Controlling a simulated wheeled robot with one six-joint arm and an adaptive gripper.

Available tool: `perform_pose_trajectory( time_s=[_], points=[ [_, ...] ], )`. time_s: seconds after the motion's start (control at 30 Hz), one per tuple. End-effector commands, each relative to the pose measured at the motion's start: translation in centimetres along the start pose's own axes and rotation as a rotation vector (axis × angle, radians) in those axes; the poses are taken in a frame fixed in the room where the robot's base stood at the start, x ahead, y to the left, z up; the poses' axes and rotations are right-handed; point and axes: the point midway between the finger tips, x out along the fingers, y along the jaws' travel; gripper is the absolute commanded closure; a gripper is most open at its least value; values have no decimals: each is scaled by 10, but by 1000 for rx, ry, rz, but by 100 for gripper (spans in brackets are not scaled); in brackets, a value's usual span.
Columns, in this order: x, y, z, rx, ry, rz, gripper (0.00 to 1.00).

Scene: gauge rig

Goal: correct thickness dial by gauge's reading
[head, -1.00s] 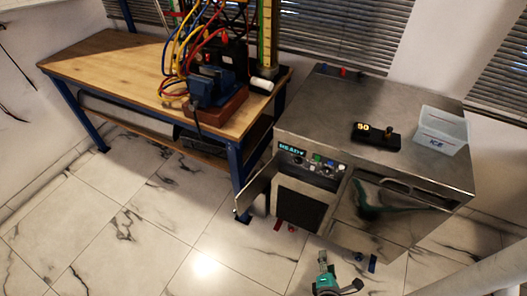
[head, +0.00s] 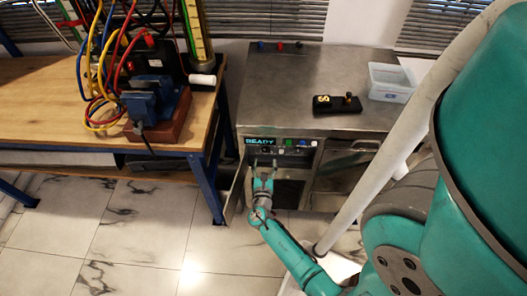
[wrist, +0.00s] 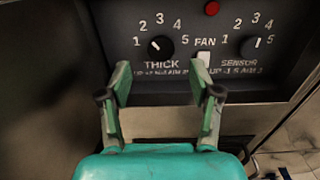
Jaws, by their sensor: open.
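The thickness dial, a black knob labelled THICK (wrist: 159,47), is on the machine's front panel in the wrist view. It has a 1 to 5 scale, and its white mark points up-left, near 1. My gripper (wrist: 162,78) is open and empty, its two fingertips just below the knob and apart from it. In the head view my gripper (head: 263,165) is in front of the panel, below the lit READY display (head: 260,141). A small black gauge (head: 337,104) with a yellow readout lies on the machine's top; its figure is too small to read surely.
The SENSOR knob (wrist: 251,47) is right of the THICK knob, with a white FAN switch (wrist: 204,60) between and a red button (wrist: 212,8) above. A clear bin (head: 390,82) stands on the metal machine (head: 285,85). A wooden bench (head: 40,110) stands left.

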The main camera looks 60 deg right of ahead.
Motion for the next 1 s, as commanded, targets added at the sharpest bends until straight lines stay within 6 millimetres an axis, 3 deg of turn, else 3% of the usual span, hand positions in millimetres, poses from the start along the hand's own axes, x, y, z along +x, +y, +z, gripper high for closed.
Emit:
perform_pose_trajectory(
  time_s=[0.1,0.3,0.5,0.77,0.83,1.0],
  points=[
    [23,-1,1,2,-1,-3,37],
    [50,0,0,1,0,-1,37],
    [62,0,0,3,2,0,37],
    [64,0,0,2,2,1,37],
    [63,0,0,2,2,1,47],
    [63,0,0,2,2,1,89]
  ],
)
